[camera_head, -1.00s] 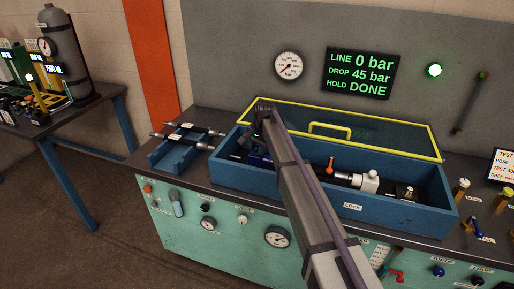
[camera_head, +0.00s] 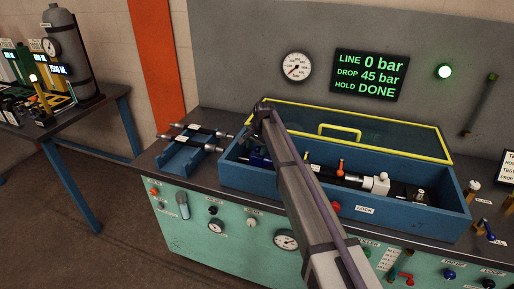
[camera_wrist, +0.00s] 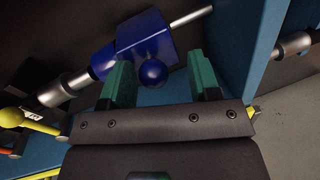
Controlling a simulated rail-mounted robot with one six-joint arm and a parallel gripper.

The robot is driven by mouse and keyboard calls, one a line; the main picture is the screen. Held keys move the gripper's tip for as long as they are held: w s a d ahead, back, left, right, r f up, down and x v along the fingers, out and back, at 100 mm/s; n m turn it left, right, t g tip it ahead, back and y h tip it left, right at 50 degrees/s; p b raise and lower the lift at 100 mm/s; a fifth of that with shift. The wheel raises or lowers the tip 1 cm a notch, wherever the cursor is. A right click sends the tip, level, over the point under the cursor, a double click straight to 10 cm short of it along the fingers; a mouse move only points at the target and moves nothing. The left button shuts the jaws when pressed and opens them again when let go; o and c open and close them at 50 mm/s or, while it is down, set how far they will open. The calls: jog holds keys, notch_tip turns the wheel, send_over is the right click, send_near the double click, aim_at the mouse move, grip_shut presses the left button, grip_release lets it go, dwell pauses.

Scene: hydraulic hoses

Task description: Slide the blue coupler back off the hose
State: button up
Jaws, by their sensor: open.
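The blue coupler (camera_wrist: 143,35) shows in the wrist view as a blue block with a round blue knob (camera_wrist: 153,72). A thin silver rod (camera_wrist: 192,16) comes out of one end and a silver fitting (camera_wrist: 62,88) is at the other. My gripper (camera_wrist: 160,61) is open, with its green fingers either side of the knob; I cannot tell whether they touch it. In the head view the coupler (camera_head: 258,160) is partly hidden by my arm, inside the blue box (camera_head: 395,212). My gripper itself is hidden there. I cannot make out the hose joint clearly.
The box's yellow-edged lid (camera_head: 385,140) stands open behind. A white fitting (camera_head: 377,184) and an orange-red handle (camera_head: 340,164) are in the box to the right. Hoses lie on a blue rack (camera_head: 183,158) at left. The panel (camera_head: 370,75) reads 0 bar, DONE.

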jog(key=shift+d, duration=0.1)
notch_tip(320, 180, up, 11)
jog(key=d+p, duration=0.1)
jog(key=p, duration=0.9)
jog(key=shift+s+d+f+p, duration=0.2)
jog(key=shift+s+d+p, duration=0.1)
jog(key=shift+s+d, duration=0.15)
jog(key=s+d+n, duration=0.1)
jog(key=s+d, duration=0.1)
jog(key=s, duration=0.2)
jog(key=s+d+f+n, duration=0.1)
jog(key=s+d+n, duration=0.1)
jog(key=s, duration=0.3)
jog(key=s+d+n+b, duration=0.1)
jog(key=s+d, duration=0.2)
jog(key=s, duration=0.2)
jog(key=shift+s+f+g+h, duration=0.15)
jog(key=shift+g+h, duration=0.15)
jog(key=shift+h, duration=0.1)
jog(key=s+d+f+b, duration=0.1)
jog(key=s+d, duration=0.4)
jog(key=s, duration=0.3)
jog(key=s+d+f+b, duration=0.1)
jog(key=s+d, duration=0.4)
jog(key=s, duration=0.4)
jog(key=s+d+f+n+h+b, duration=0.1)
jog(key=s+d, duration=0.4)
jog(key=s, duration=0.3)
jog(key=shift+s+d+f, duration=0.15)
jog(key=shift+d, duration=0.25)
